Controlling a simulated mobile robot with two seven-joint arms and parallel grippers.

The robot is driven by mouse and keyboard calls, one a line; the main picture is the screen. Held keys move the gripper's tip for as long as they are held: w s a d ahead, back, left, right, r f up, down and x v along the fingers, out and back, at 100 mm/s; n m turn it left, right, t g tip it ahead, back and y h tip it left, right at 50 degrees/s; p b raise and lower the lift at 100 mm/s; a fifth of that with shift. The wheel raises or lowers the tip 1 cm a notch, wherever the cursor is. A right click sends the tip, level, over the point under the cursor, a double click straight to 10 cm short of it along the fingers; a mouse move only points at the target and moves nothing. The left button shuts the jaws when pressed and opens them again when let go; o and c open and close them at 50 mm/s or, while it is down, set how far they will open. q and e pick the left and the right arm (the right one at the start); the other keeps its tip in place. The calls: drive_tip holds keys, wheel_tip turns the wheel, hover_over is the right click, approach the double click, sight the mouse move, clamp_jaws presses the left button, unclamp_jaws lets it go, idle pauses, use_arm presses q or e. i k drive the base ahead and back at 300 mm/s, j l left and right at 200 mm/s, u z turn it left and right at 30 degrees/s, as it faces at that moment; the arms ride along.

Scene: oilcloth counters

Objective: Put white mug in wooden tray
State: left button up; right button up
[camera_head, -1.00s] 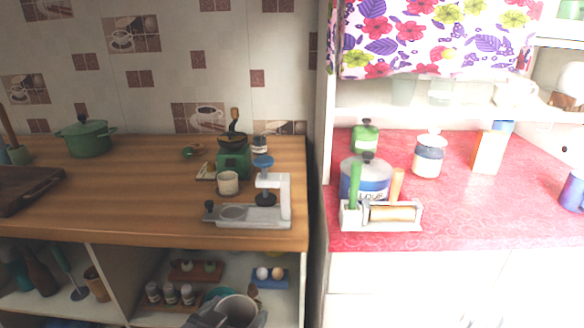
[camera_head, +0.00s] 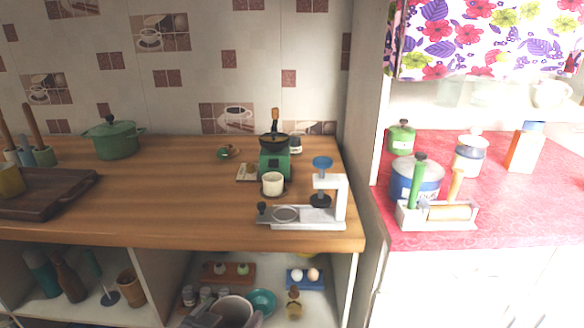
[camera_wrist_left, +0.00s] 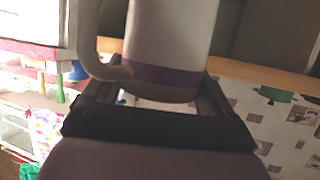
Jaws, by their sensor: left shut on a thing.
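My left gripper (camera_head: 212,320) is at the bottom edge of the head view, in front of the open shelf under the wooden counter. It is shut on the white mug (camera_head: 236,307), whose open top faces up there. In the left wrist view the white mug (camera_wrist_left: 172,35) has a purple band near its base and a handle on the left. It sits between the fingers of the gripper (camera_wrist_left: 165,100). The dark wooden tray (camera_head: 60,197) lies on the counter at the left. My right gripper is not in view.
A yellowish cup (camera_head: 10,180) is on the tray's left part. A green pot (camera_head: 115,140) stands behind the tray. A coffee grinder (camera_head: 275,163) and a grey press (camera_head: 325,215) stand at the counter's right end. The counter's middle (camera_head: 180,195) is clear.

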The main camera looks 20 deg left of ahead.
sight(39, 203)
drive_tip(key=j, duration=0.7)
drive_tip(key=k+j, duration=0.15)
drive_tip(key=j, duration=2.1)
drive_tip(key=u, duration=0.05)
